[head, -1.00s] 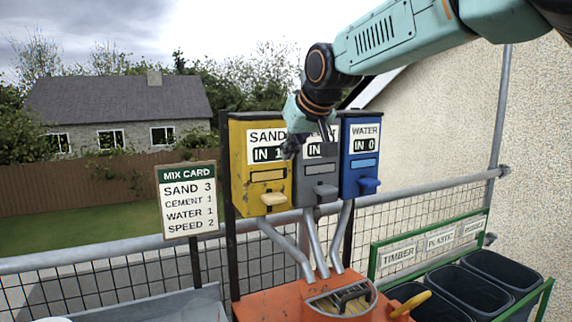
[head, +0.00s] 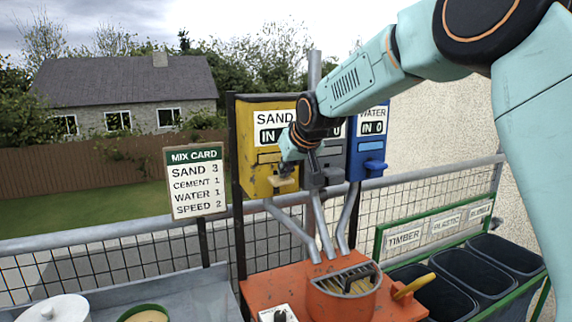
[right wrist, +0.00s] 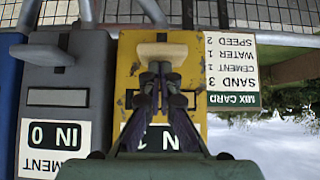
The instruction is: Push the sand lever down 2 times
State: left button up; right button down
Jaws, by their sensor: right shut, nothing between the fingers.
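The yellow sand dispenser (head: 257,175) stands at the left of three dispensers. Its pale lever (head: 284,184) sticks out low on the front and also shows in the right wrist view (right wrist: 162,49). My right gripper (head: 288,168) is shut and empty, its fingertips close above the lever. In the right wrist view my shut fingertips (right wrist: 161,68) are at the lever's edge; I cannot tell whether they touch. The number in the sand window is hidden by my gripper. My left gripper is not in view.
The grey cement dispenser (right wrist: 62,90) reads IN 0, and the blue water dispenser (head: 366,150) reads IN 0. A mix card (head: 196,182) stands at left, listing sand 3. Pipes run down to the orange mixer (head: 340,302). Dark bins (head: 465,272) stand at right.

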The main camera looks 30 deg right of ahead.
aim_at(285, 181)
jog(key=shift+f+b, duration=0.9)
jog(key=shift+f, duration=1.1)
jog(key=shift+s, duration=0.1)
jog(key=shift+r+p, duration=0.45)
jog(key=shift+p, duration=0.2)
jog(key=w+r+p+v, duration=0.1)
jog(key=w+r+v, duration=0.1)
jog(key=v, duration=1)
jog(key=shift+s, duration=0.15)
jog(key=shift+r, duration=0.15)
